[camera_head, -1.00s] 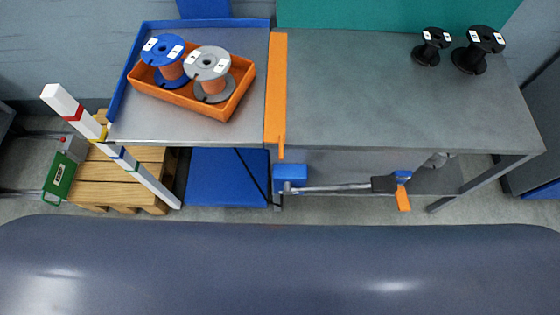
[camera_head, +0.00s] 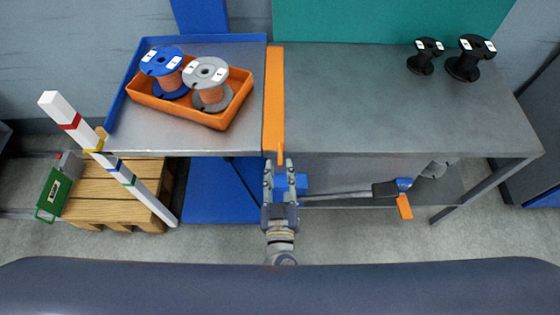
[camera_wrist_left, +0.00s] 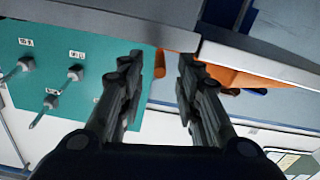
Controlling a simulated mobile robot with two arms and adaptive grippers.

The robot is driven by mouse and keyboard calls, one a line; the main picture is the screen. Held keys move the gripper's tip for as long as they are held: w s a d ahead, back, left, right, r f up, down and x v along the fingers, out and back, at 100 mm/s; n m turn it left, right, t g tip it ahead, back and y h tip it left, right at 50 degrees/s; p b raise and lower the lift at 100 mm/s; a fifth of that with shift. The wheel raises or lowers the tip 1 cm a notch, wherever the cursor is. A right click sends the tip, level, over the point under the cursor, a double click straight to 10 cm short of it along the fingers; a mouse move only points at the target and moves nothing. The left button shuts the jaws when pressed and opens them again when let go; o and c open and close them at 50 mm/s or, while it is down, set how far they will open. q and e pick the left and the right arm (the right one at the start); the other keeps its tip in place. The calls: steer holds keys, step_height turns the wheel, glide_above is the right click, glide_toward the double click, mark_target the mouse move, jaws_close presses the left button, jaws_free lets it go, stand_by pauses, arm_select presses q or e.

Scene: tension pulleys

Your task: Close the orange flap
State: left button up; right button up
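The orange flap (camera_head: 274,98) is a long narrow strip lying across the grey table top, between the left tray area and the bare right part. Its narrow tip reaches the table's front edge. My left gripper (camera_head: 279,166) is just in front of that edge, at the flap's tip. In the left wrist view my left gripper (camera_wrist_left: 160,65) is open, its fingers apart, with a small orange end (camera_wrist_left: 173,63) showing between them. I cannot tell whether a finger touches the flap. My right gripper is not in view.
An orange box (camera_head: 205,116) with a blue spool (camera_head: 162,63) and a grey spool (camera_head: 206,73) stands left of the flap. Two black spools (camera_head: 467,66) stand at the back right. The table's middle right is clear.

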mark_target(280, 162)
arm_select(q)
steer(key=shift+w, duration=1.6)
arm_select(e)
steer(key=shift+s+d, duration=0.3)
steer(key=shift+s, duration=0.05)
arm_select(q)
steer(key=shift+c, duration=0.2)
jaws_close()
